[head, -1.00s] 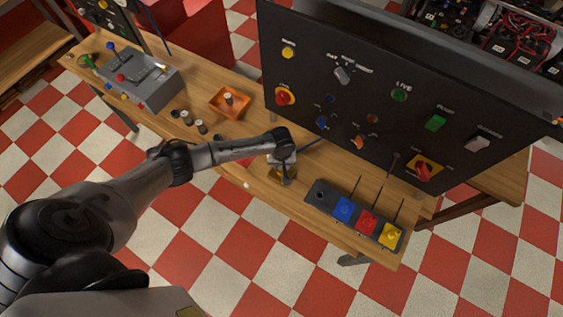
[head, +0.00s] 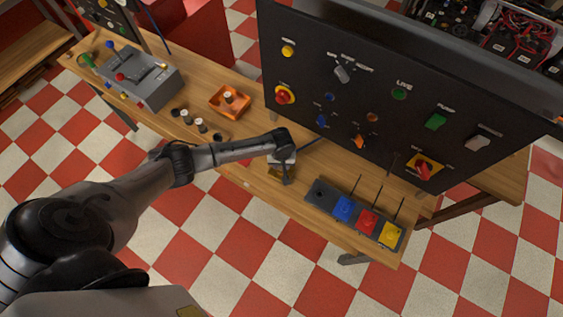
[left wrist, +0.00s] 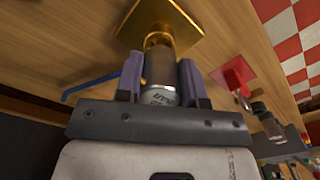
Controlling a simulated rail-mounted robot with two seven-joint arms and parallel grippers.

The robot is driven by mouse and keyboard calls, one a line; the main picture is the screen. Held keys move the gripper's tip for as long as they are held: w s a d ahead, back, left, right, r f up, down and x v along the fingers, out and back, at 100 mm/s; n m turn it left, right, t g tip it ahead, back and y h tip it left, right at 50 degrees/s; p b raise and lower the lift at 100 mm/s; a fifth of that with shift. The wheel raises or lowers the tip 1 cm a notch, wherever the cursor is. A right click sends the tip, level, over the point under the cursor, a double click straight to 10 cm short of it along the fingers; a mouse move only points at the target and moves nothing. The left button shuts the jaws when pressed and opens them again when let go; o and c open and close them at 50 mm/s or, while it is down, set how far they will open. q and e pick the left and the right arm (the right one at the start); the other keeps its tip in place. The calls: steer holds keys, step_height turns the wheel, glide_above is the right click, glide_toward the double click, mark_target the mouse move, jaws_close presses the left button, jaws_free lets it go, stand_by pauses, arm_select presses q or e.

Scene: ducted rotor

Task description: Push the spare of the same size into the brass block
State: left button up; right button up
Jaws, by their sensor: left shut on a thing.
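My left gripper (head: 286,181) is over the brass block (head: 276,175) near the front edge of the bench. In the left wrist view, the gripper (left wrist: 160,80) is shut on a grey cylindrical spare (left wrist: 160,70), with a purple finger on each side. The spare has a pale, printed end cap towards me. Its far end is at the middle of the brass block (left wrist: 183,36), by a brass ring. I cannot tell how deep it sits. In the head view the gripper hides most of the spare and block. My right gripper is not in view.
Several cylinders stand in a row (head: 200,126) left of my arm. An orange tray (head: 243,106) holds another cylinder. A grey control box (head: 150,85) is at the left. A dark tray (head: 318,194) with blue, red and yellow blocks lies right. A black panel (head: 385,100) stands behind.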

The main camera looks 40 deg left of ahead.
arm_select(q)
steer(key=shift+f, duration=0.65)
steer(key=shift+f+b, duration=0.35)
steer(key=shift+b, duration=0.05)
steer(key=o, duration=1)
step_height(320, 180, up, 14)
steer(key=shift+f+p, duration=0.1)
steer(key=shift+p, duration=0.55)
